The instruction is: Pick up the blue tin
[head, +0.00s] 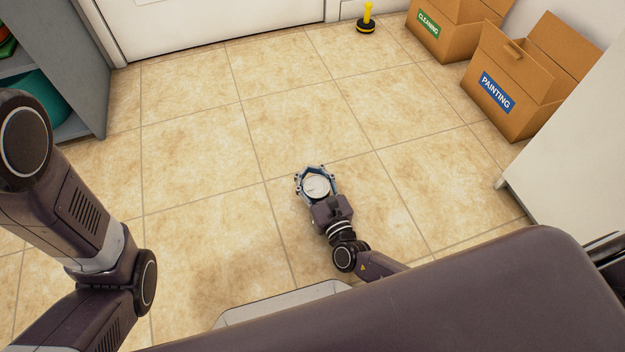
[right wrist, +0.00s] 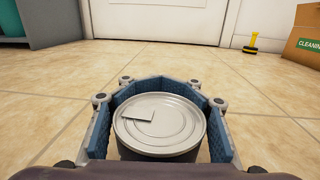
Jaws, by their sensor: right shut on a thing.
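A round tin (head: 316,186) with a flat silver-grey lid sits between the fingers of my right gripper (head: 315,175), over the tiled floor. In the right wrist view the tin (right wrist: 160,127) shows a ridged rim, a small pale square on the lid, and a dark strip of side wall; the rest of its side is hidden, so its colour is unclear. The blue-padded fingers close around it from both sides, and the gripper is shut on it. I cannot tell whether its base touches the floor. My left arm shows at the left, its gripper out of view.
A "PAINTING" box (head: 508,85) and a "CLEANING" box (head: 442,32) stand open at the upper right. A yellow-handled black object (head: 367,20) stands near the back wall. A grey shelf (head: 85,60) is at the left, a white cabinet (head: 580,150) at the right. The middle floor is clear.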

